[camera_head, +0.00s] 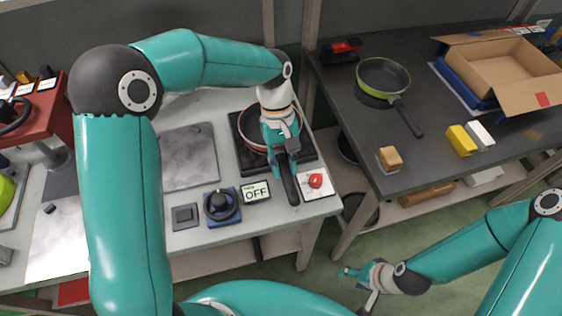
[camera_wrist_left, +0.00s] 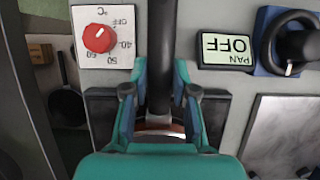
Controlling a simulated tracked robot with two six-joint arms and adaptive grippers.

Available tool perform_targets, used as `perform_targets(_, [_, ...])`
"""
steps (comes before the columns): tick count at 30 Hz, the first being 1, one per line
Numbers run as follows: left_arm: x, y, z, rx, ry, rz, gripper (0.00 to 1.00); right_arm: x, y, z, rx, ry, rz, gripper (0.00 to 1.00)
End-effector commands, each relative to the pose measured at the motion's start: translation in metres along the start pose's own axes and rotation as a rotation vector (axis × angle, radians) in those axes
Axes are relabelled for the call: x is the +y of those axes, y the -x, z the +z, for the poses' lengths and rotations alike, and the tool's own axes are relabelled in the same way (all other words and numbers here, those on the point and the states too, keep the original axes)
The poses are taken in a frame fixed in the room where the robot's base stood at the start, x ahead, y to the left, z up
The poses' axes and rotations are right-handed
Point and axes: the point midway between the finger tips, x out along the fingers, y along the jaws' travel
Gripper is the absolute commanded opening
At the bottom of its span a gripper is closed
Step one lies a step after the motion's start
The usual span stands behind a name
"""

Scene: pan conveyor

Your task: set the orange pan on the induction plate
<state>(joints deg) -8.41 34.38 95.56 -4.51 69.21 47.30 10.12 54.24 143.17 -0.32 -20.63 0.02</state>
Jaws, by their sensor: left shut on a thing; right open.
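My left gripper (camera_head: 284,165) is shut on the black handle (camera_head: 290,187) of the orange pan (camera_head: 247,134). Its rim shows red-orange in the head view, partly hidden by my left arm. The pan is over the black induction plate (camera_head: 310,148); whether it touches the plate I cannot tell. In the left wrist view the handle (camera_wrist_left: 161,45) runs between the fingers of my left gripper (camera_wrist_left: 160,95). The plate (camera_wrist_left: 102,112) shows there on both sides of the gripper. My right gripper (camera_head: 358,284) is open and empty, low at the right over the floor.
In front of the plate are a red dial (camera_head: 315,181), a display reading PAN OFF (camera_head: 256,191) and a black knob (camera_head: 220,204). A grey panel (camera_head: 187,157) lies to the left. A green pan (camera_head: 382,78) and an open cardboard box (camera_head: 500,70) are on the right table.

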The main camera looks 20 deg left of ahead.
Motion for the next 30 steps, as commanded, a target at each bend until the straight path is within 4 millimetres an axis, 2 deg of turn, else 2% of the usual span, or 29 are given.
perform_targets(30, [-0.001,-0.012,-0.002,-0.01,0.002,-0.005,0.0,0.002,-0.005,0.0,0.0,0.0,0.0,0.51])
